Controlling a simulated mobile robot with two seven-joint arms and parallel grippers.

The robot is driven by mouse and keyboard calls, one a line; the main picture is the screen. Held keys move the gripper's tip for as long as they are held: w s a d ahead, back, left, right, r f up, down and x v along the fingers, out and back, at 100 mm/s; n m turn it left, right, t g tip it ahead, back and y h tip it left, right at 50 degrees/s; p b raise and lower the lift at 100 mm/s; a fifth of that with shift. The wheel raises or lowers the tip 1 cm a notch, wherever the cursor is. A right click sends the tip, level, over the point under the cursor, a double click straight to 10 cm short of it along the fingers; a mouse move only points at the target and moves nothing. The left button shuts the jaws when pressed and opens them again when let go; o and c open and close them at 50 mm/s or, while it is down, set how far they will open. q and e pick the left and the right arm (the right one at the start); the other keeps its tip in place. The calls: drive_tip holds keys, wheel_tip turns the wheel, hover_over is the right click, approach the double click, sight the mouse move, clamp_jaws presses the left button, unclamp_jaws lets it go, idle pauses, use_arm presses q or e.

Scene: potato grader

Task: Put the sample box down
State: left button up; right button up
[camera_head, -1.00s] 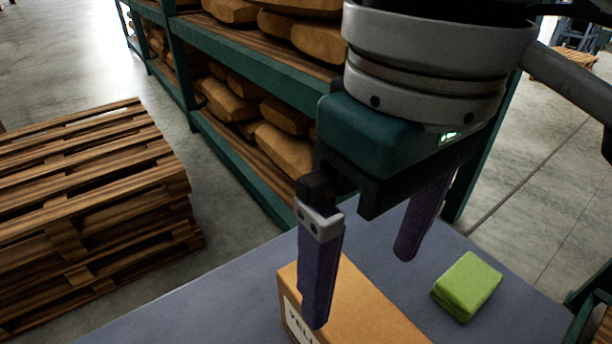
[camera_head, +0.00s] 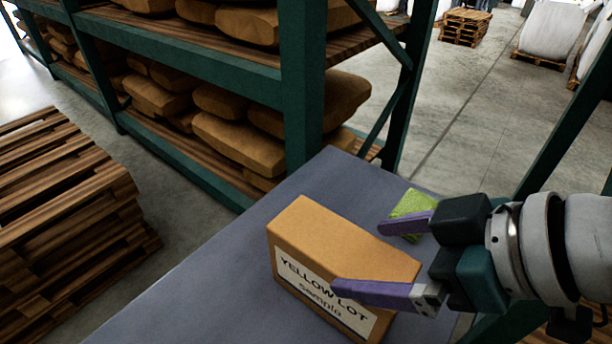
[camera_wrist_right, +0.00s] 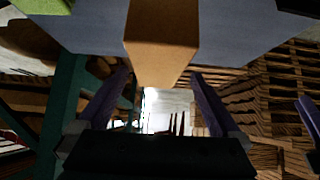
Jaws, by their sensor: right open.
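The sample box (camera_head: 330,235) is a tan carton labelled "YELLOW LOT sample". It rests on the grey-blue tabletop (camera_head: 205,265). My right gripper (camera_head: 357,258) comes in from the right and is open, with one purple finger in front of the labelled side and the other beyond the far side. The right wrist view shows the box (camera_wrist_right: 160,45) between and past the two spread fingers, with a gap on each side. A purple finger at the right edge of that view seems to belong to my left gripper (camera_wrist_right: 306,112); its opening does not show.
A green cloth or sponge (camera_head: 412,208) lies on the table behind the box, close to my right gripper's far finger. A green rack (camera_head: 303,90) with several sacks stands behind the table. Stacked pallets (camera_head: 65,200) stand at the left. Bare tabletop lies left of the box.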

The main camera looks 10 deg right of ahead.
sight(353, 254)
drive_tip(key=x, duration=0.4)
drive_tip(key=shift+w+a+f+b, duration=0.1)
drive_tip(key=shift+w+b, duration=0.1)
drive_tip(key=shift+b, duration=0.15)
drive_tip(key=b+x, duration=0.1)
drive_tip(key=x, duration=0.4)
drive_tip(key=shift+w, duration=0.1)
drive_tip(key=shift+c, duration=0.2)
drive_tip(key=c, duration=1.1)
clamp_jaws()
drive_tip(key=shift+r, duration=0.25)
